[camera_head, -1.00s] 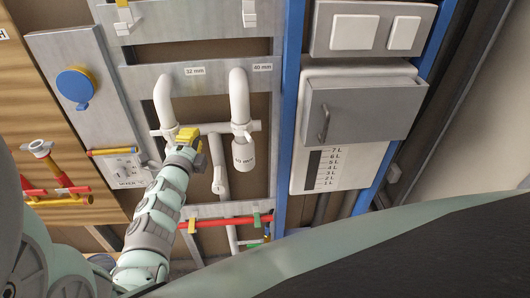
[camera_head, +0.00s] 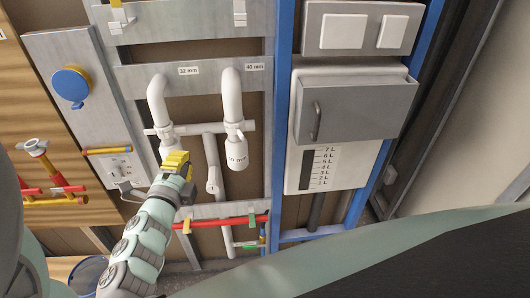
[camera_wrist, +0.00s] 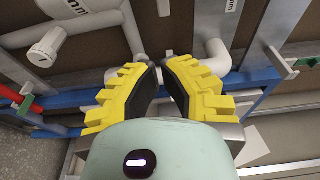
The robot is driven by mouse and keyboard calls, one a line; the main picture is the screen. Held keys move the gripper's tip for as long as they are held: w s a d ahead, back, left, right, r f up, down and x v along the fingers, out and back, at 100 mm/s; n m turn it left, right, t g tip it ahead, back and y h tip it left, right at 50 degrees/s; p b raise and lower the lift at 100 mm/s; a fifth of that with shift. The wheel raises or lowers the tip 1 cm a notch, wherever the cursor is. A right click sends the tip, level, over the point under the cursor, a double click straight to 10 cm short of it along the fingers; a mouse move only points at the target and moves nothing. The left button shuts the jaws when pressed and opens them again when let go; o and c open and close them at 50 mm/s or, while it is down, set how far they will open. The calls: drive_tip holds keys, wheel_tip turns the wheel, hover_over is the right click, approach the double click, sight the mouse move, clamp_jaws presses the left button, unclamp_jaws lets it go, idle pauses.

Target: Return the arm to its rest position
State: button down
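My gripper (camera_head: 176,157) is at the end of my pale green and grey arm, in front of the lower left of the pipe panel. In the wrist view my gripper (camera_wrist: 161,63) shows two yellow stepped fingers with black inner pads. The fingertips are close together with a narrow gap between them, and I see nothing held there. In the head view the gripper overlaps the area below the left white pipe (camera_head: 160,100); I cannot tell how far it is from the panel.
A second white pipe (camera_head: 232,95) and a red pipe (camera_head: 230,221) are on the panel. A grey box with a handle (camera_head: 355,108) is to the right. Red valve fittings (camera_head: 55,180) are at the left. A bin (camera_head: 88,272) stands low at left.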

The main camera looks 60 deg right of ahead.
drive_tip(key=v, duration=0.2)
drive_tip(key=b+v, duration=0.1)
drive_tip(key=v, duration=0.1)
drive_tip(key=shift+s, duration=0.45)
